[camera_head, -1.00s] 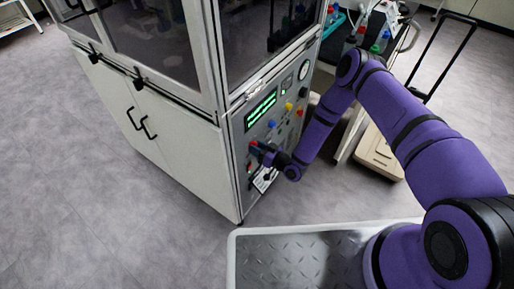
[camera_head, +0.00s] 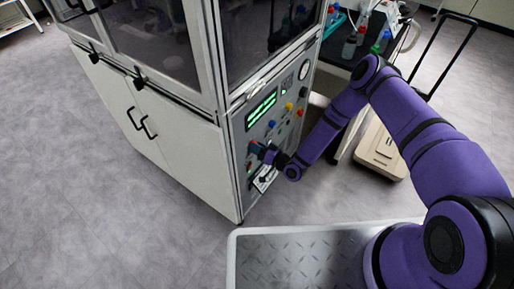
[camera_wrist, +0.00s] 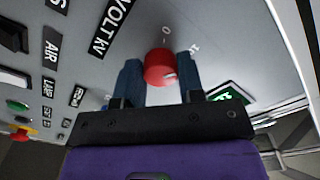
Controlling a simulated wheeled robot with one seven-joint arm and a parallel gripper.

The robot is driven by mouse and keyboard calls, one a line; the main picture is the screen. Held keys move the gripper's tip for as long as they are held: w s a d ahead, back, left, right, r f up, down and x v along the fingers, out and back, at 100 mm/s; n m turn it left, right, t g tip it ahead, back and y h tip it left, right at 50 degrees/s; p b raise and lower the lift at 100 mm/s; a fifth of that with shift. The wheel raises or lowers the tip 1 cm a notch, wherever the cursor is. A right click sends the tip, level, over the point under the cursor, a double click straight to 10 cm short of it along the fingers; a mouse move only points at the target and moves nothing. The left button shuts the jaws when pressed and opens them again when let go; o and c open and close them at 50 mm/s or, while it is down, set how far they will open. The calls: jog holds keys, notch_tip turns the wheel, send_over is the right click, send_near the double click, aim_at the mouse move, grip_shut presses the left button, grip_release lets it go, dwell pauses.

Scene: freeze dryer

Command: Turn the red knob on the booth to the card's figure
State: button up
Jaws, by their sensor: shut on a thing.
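The red knob (camera_wrist: 160,66) is on the booth's grey control panel (camera_wrist: 90,60), below the label "VOLT kV" in the wrist view. A white pointer mark shows on its lower right side. Scale marks, one reading 0, show around it. My gripper (camera_wrist: 161,75) has one blue finger on each side of the knob and is shut on it. In the head view my gripper (camera_head: 262,152) is at the left part of the panel and hides most of the knob. A small white card with a dark mark (camera_head: 264,180) is on the panel below my gripper; its figure is too small to read.
A bench with bottles (camera_head: 350,48) and a beige cart (camera_head: 381,152) stand right of the booth. Floor in front is clear.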

jog(key=shift+f, duration=0.1)
jog(key=o, duration=0.9)
jog(key=shift+s+d, duration=0.1)
jog(key=shift+d, duration=0.05)
jog(key=v, duration=1)
jog(key=shift+s+d, duration=0.2)
